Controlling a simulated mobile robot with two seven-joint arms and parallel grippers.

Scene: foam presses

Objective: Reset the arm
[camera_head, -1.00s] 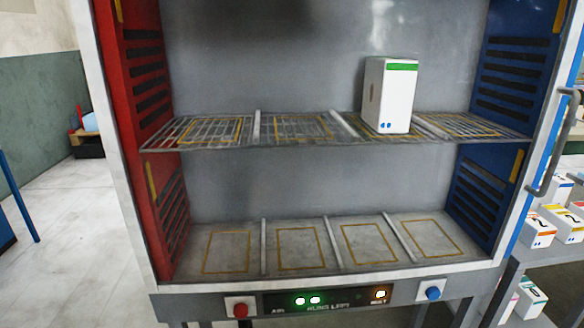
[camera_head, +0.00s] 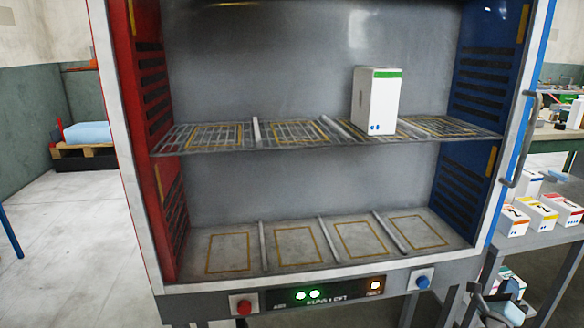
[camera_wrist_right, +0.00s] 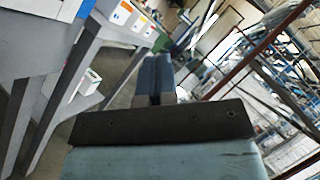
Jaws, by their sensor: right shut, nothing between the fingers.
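My right gripper (camera_head: 503,310) shows at the bottom right edge of the head view, below the side table and clear of the press. In the right wrist view its two blue-grey fingers (camera_wrist_right: 152,80) are together with nothing between them. My left gripper is in neither view. The open press cabinet (camera_head: 310,276) has a red left wall and a blue right wall. A white box with a green band (camera_head: 376,102) stands upright on its wire shelf, in the third marked space from the left.
A grey side table (camera_head: 565,238) with several white boxes (camera_head: 533,212) stands right of the press. The lower shelf (camera_head: 279,263) is empty. A pallet with a blue load (camera_head: 87,135) is at the back left.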

